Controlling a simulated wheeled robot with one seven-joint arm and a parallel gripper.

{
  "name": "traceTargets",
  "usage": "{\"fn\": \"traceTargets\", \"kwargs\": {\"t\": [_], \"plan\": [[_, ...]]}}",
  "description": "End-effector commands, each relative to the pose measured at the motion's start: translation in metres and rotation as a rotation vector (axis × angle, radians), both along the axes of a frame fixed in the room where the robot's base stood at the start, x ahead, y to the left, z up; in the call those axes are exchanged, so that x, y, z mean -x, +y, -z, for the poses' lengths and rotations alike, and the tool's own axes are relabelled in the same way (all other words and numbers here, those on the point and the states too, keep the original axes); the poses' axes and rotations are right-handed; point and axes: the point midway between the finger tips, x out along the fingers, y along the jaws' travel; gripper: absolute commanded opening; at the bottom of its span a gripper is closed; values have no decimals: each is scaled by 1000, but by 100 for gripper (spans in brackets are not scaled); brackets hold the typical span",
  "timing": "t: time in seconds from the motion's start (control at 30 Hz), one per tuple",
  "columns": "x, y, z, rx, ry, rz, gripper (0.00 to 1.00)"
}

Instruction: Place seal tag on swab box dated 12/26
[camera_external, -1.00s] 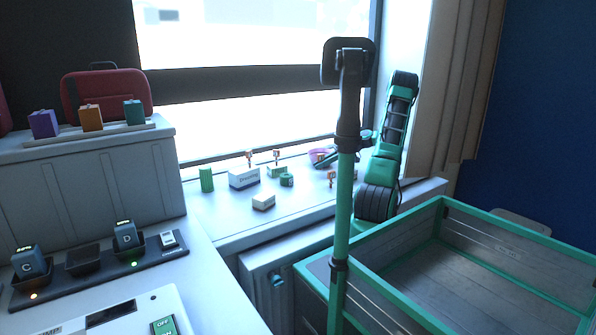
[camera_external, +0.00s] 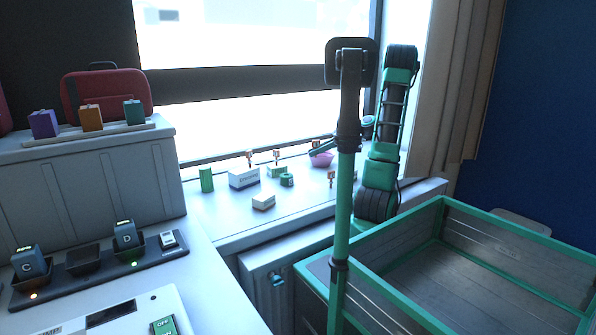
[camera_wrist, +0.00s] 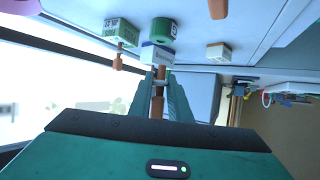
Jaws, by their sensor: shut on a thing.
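In the wrist view my gripper (camera_wrist: 159,82) is shut on a small orange-brown tag (camera_wrist: 158,104). Past its fingertips is a white box with a blue band (camera_wrist: 155,55); whether the tag touches it cannot be told. A green-and-white box (camera_wrist: 121,31) is beside it with another orange tag (camera_wrist: 118,63). A white box with an orange band (camera_wrist: 219,52) stands apart. In the external view the boxes are on the window sill: blue-banded (camera_external: 244,179), green-banded (camera_external: 277,172) and orange-banded (camera_external: 263,202). The dates are too small to read.
A pink bowl (camera_external: 321,160), a green cylinder (camera_external: 206,179), a small green roll (camera_external: 287,180) and a loose orange tag (camera_external: 331,178) are also on the sill. A green pole (camera_external: 343,210) stands in front. The sill's front left is clear.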

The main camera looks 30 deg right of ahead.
Motion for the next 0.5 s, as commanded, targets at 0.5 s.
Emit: {"fn": "traceTargets", "kwargs": {"t": [0.5], "plan": [[56, -66, -33, -13, -4, 368, 0]]}}
